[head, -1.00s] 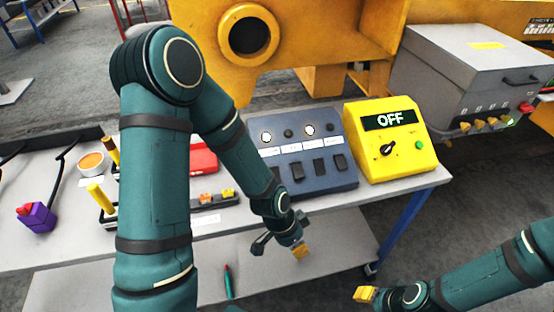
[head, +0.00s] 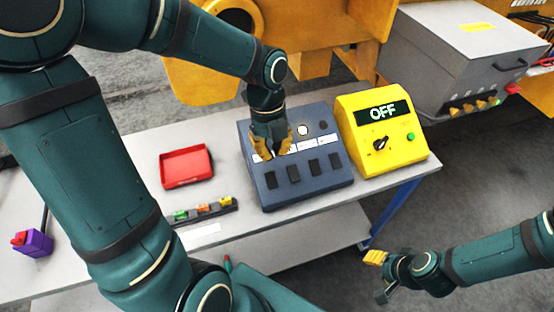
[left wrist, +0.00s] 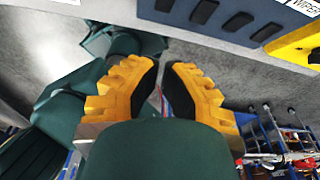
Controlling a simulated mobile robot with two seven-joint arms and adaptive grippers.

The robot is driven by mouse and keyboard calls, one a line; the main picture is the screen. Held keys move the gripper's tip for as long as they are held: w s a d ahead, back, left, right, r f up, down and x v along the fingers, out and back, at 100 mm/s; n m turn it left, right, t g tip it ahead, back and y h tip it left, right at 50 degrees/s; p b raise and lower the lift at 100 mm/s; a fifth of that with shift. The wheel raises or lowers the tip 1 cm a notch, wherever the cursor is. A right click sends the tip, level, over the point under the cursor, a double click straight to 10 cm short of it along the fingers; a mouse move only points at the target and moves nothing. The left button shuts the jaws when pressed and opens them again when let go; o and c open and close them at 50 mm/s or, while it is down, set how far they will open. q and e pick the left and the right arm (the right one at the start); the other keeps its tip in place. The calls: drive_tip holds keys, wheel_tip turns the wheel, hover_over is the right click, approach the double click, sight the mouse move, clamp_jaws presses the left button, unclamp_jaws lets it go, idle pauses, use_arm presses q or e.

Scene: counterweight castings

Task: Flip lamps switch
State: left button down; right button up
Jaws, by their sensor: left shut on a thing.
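A blue-grey switch panel (head: 305,188) stands on the table, with a row of several dark rocker switches (head: 314,167) along its front. Above them are white labels and round lamps or knobs; a white one (head: 302,130) and a dark one (head: 323,126) show. The label text is too small to read in the head view. My left gripper (head: 274,150) is over the panel's upper left part and hides the fittings there. My right gripper (head: 376,274) hangs away from the table at lower right.
A yellow box (head: 385,155) reading OFF, with a black knob and green button, stands right of the panel. A grey cabinet (head: 450,50) and yellow machine are behind.

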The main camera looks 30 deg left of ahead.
use_arm(q)
drive_tip(key=shift+a+r+m, duration=0.3)
drive_tip(key=shift+r+m, duration=0.2)
drive_tip(key=shift+r, duration=0.25)
drive_tip(key=b, duration=0.2)
hover_over(271, 184)
drive_tip(key=s+d, duration=0.1)
drive_tip(key=s, duration=0.1)
drive_tip(key=f, duration=1)
drive_tip(key=shift+w+d+f, duration=0.2)
drive_tip(key=shift+w+f, duration=0.05)
drive_tip(key=shift+w+a+f, duration=0.6)
drive_tip(key=shift+f, duration=0.25)
drive_tip(key=shift+w+a+f, duration=0.25)
drive_tip(key=shift+a+f, duration=0.05)
drive_tip(key=shift+f, duration=0.15)
